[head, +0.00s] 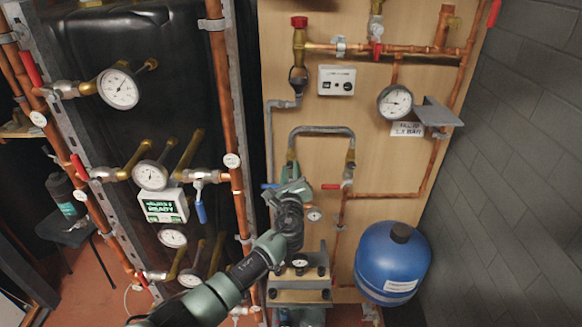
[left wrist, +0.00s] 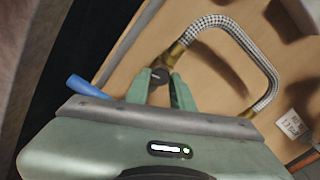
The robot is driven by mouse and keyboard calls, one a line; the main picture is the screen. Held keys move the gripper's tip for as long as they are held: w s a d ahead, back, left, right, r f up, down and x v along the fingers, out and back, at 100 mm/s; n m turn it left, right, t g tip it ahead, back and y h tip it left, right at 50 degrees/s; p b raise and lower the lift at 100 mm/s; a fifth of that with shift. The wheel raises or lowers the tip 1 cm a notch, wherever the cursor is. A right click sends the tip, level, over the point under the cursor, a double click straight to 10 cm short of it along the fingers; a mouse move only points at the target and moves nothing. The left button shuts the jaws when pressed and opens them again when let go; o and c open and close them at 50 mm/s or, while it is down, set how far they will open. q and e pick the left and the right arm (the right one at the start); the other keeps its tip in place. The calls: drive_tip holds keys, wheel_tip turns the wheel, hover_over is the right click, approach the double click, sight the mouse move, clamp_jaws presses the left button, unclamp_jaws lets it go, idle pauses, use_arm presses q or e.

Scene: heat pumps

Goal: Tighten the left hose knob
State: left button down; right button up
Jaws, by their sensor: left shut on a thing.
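A grey braided hose (head: 322,130) arches over the wooden panel, with a brass fitting at each end. It also shows in the left wrist view (left wrist: 250,52). My left gripper (head: 290,180) is at the lower end of the hose's left leg, just below the left brass fitting (head: 291,157). In the left wrist view, my left gripper (left wrist: 160,82) has its two green fingers closed on the dark left hose knob (left wrist: 160,75), below the brass fitting. The gripper hides most of the knob in the head view. My right gripper is not in view.
A blue lever (left wrist: 88,86) lies left of the fingers. A red-handled valve (head: 333,186) is close on the right. Copper pipes (head: 385,195) run beside it. A blue tank (head: 392,262) stands lower right, and a small gauge (head: 314,214) is beside my left wrist.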

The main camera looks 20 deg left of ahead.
use_arm(q)
drive_tip(key=shift+a+r+m+p, duration=0.15)
drive_tip(key=shift+m+p, duration=0.25)
drive_tip(key=shift+m, duration=0.45)
drive_tip(key=shift+d+r+m+p, duration=0.1)
drive_tip(key=shift+m+p, duration=0.3)
drive_tip(key=shift+m, duration=0.45)
drive_tip(key=c, duration=1.4)
unclamp_jaws()
drive_tip(key=shift+o, duration=1)
drive_tip(key=shift+w+f, duration=0.1)
drive_tip(key=shift+f, duration=0.1)
drive_tip(key=shift+s+d+f, duration=0.1)
drive_tip(key=shift+s+d, duration=0.1)
drive_tip(key=shift+s, duration=0.4)
drive_tip(key=b+v, duration=0.1)
drive_tip(key=v, duration=0.5)
drive_tip(key=shift+s, duration=0.25)
